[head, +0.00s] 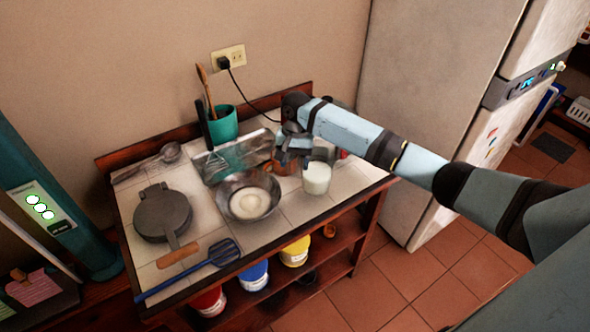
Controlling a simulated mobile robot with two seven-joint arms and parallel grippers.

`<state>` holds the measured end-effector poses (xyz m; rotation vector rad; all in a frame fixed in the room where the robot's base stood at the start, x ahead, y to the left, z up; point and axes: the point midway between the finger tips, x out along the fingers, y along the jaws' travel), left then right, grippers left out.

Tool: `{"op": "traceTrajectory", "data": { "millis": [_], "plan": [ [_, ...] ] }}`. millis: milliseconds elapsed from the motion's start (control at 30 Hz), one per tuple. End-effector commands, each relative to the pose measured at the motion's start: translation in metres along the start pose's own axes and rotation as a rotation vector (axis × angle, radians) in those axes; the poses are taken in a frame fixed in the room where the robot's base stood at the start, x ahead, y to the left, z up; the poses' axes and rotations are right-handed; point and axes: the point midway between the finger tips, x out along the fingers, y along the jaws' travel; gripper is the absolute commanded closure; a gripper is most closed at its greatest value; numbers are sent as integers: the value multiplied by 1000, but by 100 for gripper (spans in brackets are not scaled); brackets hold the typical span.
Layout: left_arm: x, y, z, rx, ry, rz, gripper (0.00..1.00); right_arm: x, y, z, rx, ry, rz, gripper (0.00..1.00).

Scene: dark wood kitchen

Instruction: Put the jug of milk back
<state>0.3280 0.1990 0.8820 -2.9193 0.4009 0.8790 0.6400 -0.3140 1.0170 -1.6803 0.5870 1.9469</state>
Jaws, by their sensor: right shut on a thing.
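The jug of milk (317,179), a clear vessel with white milk in it, is upright at the right of the tiled table top. My right gripper (293,160) reaches in from the right and points down at the jug's left upper side. It appears shut on the jug there, though the arm and gripper hide the exact grip. I cannot tell whether the jug's base touches the tiles. My left gripper is not in view.
A metal bowl (249,203) with pale contents stands left of the jug. A waffle iron (162,213), a blue spatula (190,270) and a teal utensil pot (223,126) share the table. A brownish item (284,168) sits behind the gripper. A tall fridge (425,75) stands right.

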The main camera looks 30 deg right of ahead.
Motion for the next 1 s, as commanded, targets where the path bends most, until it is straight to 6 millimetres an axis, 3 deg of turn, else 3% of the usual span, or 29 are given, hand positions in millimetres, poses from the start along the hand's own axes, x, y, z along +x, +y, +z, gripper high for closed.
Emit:
{"op": "traceTrajectory", "data": {
  "millis": [300,667,700,800,1000],
  "plan": [
    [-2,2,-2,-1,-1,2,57,38,0,-5,1,0,1,93],
    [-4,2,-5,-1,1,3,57,41,0,-6,1,0,0,93],
    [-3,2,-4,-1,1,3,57,42,0,-6,0,0,1,36],
    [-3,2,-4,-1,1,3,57,42,0,-6,0,0,1,19],
    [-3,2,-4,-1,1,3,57,42,0,-6,0,0,1,19]
  ]
}}
